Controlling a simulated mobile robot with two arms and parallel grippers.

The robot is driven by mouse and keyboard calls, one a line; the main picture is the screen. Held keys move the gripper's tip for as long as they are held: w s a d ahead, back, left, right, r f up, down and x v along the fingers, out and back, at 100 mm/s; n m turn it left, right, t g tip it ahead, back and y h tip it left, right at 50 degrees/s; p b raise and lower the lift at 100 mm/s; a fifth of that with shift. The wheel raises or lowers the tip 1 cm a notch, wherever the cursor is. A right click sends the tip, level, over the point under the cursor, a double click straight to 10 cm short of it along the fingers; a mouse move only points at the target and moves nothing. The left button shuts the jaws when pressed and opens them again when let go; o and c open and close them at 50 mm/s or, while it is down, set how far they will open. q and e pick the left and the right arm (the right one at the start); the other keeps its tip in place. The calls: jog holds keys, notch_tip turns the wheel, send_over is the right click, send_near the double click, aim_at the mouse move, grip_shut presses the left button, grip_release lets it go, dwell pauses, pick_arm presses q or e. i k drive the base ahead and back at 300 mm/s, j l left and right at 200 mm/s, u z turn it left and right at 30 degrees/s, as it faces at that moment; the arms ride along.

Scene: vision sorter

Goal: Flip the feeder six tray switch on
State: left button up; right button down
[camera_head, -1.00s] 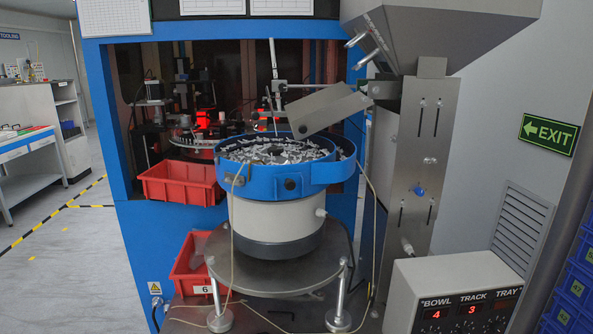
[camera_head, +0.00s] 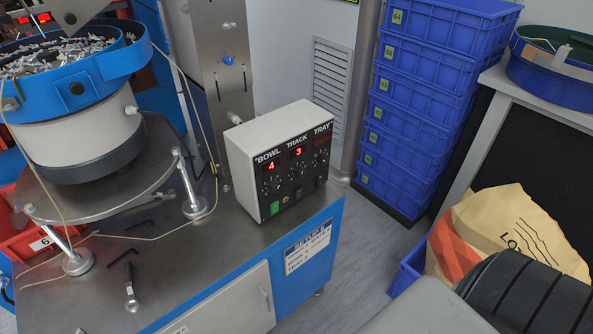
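The feeder control box (camera_head: 284,160) is a white case with a black front panel, standing on the metal bench top near the middle of the view. Its panel has columns labelled BOWL, TRACK and TRAY. Red digits are lit under BOWL, reading 4, and TRACK, reading 3. The TRAY display (camera_head: 321,140) looks dark. Knobs and small switches sit below the displays, and a green switch (camera_head: 275,208) is at the lower left. The TRAY switch is too small to make out clearly. Neither of my grippers is in view.
The blue-rimmed vibratory bowl (camera_head: 75,88) full of metal parts stands left of the box. A stack of blue crates (camera_head: 415,105) stands at the right. A paper sack (camera_head: 505,235) lies at the lower right.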

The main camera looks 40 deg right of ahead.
aim_at(320, 179)
jog(key=z, duration=1.3)
